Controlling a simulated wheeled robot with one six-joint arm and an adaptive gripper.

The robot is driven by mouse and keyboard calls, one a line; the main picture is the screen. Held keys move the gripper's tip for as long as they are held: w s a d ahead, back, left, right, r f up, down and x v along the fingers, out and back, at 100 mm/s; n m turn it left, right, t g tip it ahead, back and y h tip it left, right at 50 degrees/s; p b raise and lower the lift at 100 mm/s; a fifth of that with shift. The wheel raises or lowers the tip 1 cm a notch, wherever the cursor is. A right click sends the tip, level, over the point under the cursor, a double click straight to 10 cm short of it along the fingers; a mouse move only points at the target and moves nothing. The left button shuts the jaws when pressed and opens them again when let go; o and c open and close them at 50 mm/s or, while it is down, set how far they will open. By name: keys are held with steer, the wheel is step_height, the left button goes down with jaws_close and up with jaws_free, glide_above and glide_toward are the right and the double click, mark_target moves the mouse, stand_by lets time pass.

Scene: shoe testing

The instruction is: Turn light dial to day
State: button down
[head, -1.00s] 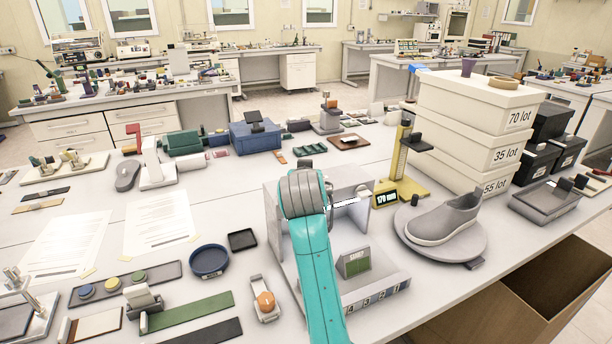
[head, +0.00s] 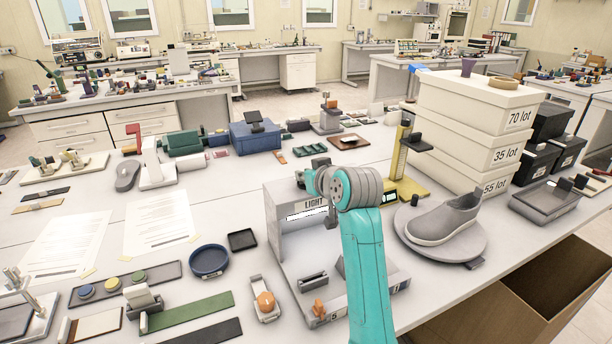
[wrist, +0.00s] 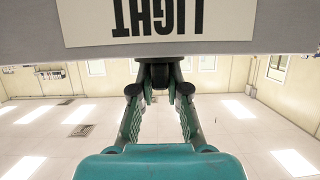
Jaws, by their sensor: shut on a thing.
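The light box (head: 287,246) is a pale grey open stand with a LIGHT label (head: 314,204) on its upper panel. In the wrist view, the label (wrist: 133,20) shows upside down at the top. A small dark knob, the light dial (wrist: 160,74), sits at the panel's edge beside the label. My gripper (wrist: 160,90) is shut on this dial, its two fingers meeting there. In the head view, my teal arm hides part of the stand, and the fingertips are hard to make out. No day mark or dial pointer is readable.
A grey shoe (head: 446,220) stands on a round turntable (head: 472,246) to the right. A yellow height gauge (head: 395,165) is close behind my arm. Stacked white boxes (head: 465,145) rise at right. A blue dish (head: 208,260) and papers (head: 160,222) lie left.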

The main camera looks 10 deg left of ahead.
steer(key=shift+f, duration=0.1)
steer(key=c, duration=1.2)
jaws_free()
steer(key=shift+o, duration=0.2)
steer(key=v, duration=1.2)
